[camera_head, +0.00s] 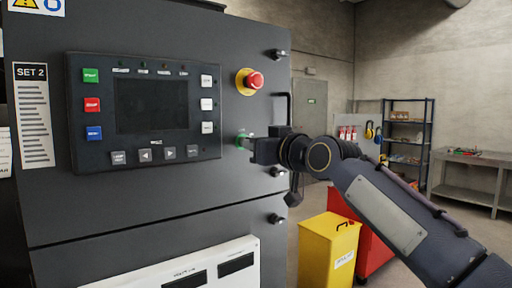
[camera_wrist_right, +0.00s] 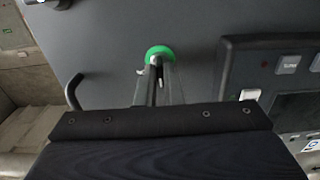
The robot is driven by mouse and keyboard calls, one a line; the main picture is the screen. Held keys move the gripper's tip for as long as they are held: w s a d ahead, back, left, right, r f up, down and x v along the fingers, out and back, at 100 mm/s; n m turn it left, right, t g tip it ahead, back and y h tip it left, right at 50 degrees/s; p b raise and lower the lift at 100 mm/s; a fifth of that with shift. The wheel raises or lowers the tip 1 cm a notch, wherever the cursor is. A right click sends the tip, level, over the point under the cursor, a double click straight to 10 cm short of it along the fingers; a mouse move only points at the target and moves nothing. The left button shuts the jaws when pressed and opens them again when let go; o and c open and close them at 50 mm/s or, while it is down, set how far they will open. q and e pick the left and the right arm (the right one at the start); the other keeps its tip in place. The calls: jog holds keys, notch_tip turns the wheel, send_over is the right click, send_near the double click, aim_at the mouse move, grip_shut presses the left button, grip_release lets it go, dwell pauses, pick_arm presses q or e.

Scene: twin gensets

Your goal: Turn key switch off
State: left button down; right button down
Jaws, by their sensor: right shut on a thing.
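The key switch (camera_wrist_right: 158,52) has a green round collar on the dark grey cabinet front; in the head view its green edge (camera_head: 241,138) shows just left of my gripper, below the red emergency stop button (camera_head: 254,80). My right gripper (camera_head: 252,143) reaches in from the right and its fingertips are at the switch. In the wrist view my right gripper (camera_wrist_right: 157,72) is shut on the key in front of the green collar. The fingers hide most of the key, and its turned angle cannot be told. My left gripper is not in view.
A control panel (camera_head: 145,110) with a dark screen and coloured buttons is left of the switch. A black door handle (camera_head: 284,108) and latches are close to my right gripper. A yellow bin (camera_head: 327,250) and a red cabinet (camera_head: 374,240) stand below my right arm.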

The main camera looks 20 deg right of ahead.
dwell(0.4)
jog(key=c, duration=1.6)
grip_release()
jog(key=shift+o, duration=0.2)
jog(key=b+v, duration=0.3)
jog(key=v, duration=0.4)
jog(key=shift+s, duration=0.4)
jog(key=shift+d, duration=0.15)
jog(key=s+f+m+g, duration=0.2)
jog(key=s+f, duration=0.7)
jog(key=f, duration=0.6)
jog(key=s+f+m+g+h, duration=0.1)
jog(key=s+f+m+g, duration=0.1)
jog(key=s+f+g, duration=0.3)
jog(key=s+f+m+g+h, duration=0.1)
jog(key=s+f+g, duration=0.3)
jog(key=s+f, duration=0.9)
notch_tip(320, 180, down, 14)
jog(key=shift+s+d+r+m, duration=0.15)
jog(key=shift+s+d+m, duration=0.1)
jog(key=shift+m, duration=0.15)
